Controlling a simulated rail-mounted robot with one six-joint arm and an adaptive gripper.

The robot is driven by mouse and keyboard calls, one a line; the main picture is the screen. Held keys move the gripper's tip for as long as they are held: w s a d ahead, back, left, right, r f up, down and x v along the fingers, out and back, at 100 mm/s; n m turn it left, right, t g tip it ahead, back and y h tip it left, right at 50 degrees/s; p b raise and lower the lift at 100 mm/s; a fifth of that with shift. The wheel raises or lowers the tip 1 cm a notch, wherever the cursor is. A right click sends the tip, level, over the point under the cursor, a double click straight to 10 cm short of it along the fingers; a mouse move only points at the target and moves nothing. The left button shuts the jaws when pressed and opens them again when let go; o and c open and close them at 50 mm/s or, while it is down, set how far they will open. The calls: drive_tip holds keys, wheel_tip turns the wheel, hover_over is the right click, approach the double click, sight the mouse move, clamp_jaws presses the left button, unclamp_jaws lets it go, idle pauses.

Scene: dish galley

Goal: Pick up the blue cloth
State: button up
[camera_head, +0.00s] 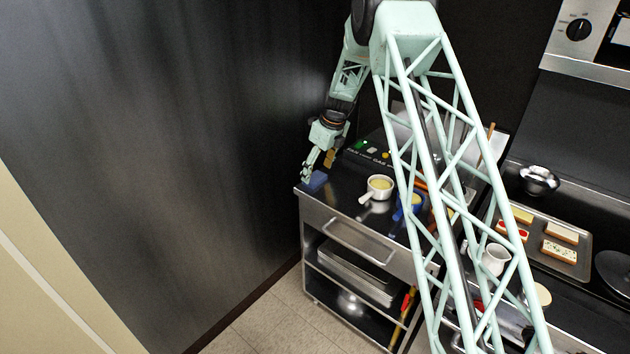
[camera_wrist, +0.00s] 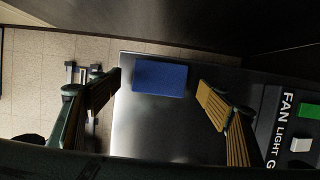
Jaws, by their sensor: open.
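The blue cloth (camera_head: 317,180) lies folded near the left corner of the dark counter top (camera_head: 342,205). In the wrist view the cloth (camera_wrist: 160,78) is a flat blue rectangle on the metal surface. My gripper (camera_head: 306,178) is at the cloth's left side in the head view. In the wrist view my gripper (camera_wrist: 160,88) is open and empty, its two ribbed fingers apart to the left and right of the cloth. How far the fingertips are above the surface is hard to tell.
A panel with labels and buttons (camera_wrist: 294,128) lies right of the cloth. The dark wall (camera_head: 200,150) is close on the left. The counter's edge is near the cloth.

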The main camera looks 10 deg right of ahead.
sight(315, 179)
drive_tip(key=shift+x, duration=1.45)
drive_tip(key=shift+c, duration=0.5)
drive_tip(key=c, duration=0.8)
